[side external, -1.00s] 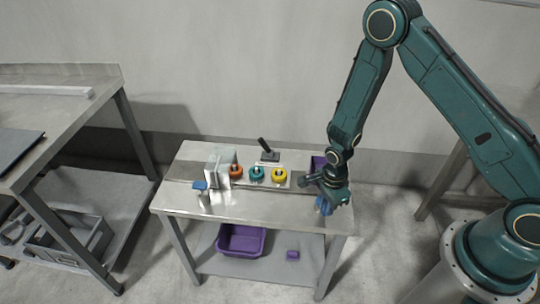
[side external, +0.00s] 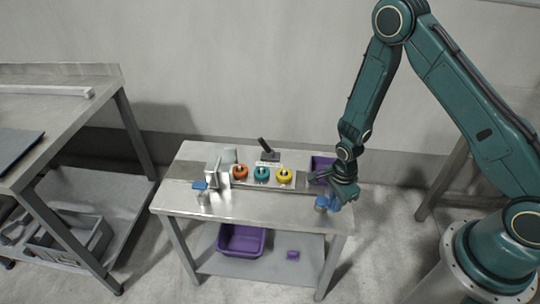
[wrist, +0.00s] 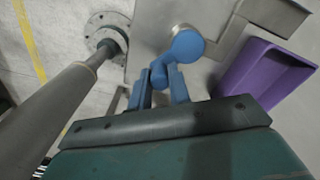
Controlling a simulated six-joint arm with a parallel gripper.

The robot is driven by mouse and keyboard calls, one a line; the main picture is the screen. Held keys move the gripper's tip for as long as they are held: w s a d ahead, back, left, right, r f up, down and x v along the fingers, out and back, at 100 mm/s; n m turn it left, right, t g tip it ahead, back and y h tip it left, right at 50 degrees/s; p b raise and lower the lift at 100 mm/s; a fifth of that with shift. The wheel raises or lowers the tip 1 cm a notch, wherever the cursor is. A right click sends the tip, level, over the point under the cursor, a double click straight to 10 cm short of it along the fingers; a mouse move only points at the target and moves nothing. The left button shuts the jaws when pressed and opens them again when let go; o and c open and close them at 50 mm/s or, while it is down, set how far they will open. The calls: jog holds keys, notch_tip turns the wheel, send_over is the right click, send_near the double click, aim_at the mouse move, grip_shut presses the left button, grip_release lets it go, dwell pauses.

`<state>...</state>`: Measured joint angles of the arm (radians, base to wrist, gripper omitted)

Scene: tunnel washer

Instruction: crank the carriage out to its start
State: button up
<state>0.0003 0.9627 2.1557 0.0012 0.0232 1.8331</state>
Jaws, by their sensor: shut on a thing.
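The carriage (side external: 298,185) is a pale low plate on a track across the bench. It carries an orange ring (side external: 240,173), a teal ring (side external: 262,174) and a yellow ring (side external: 285,176) in a row. A blue crank (wrist: 188,45) sits on a round metal post at the bench's right end. My gripper (wrist: 162,82) is shut on the crank's blue handle, with one finger on each side. In the side view my gripper (side external: 335,200) is at the bench's right front, and it partly hides the crank.
A grey upright housing (side external: 221,165) stands at the track's left end, with a blue-topped post (side external: 200,186) in front. A black lever (side external: 266,148) stands behind the carriage. A purple bin (wrist: 265,70) is close right of the crank. The bench front is clear.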

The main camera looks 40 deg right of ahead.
jog(key=shift+w+d, duration=0.1)
jog(key=shift+w, duration=0.05)
jog(key=shift+w+d, duration=0.3)
jog(key=shift+d, duration=0.25)
jog(key=shift+w+d, duration=0.3)
jog(key=shift+d, duration=0.2)
jog(key=o, duration=0.7)
jog(key=shift+o, duration=0.2)
jog(key=shift+s, duration=0.1)
jog(key=shift+r, duration=0.1)
notch_tip(320, 180, up, 7)
dwell(0.4)
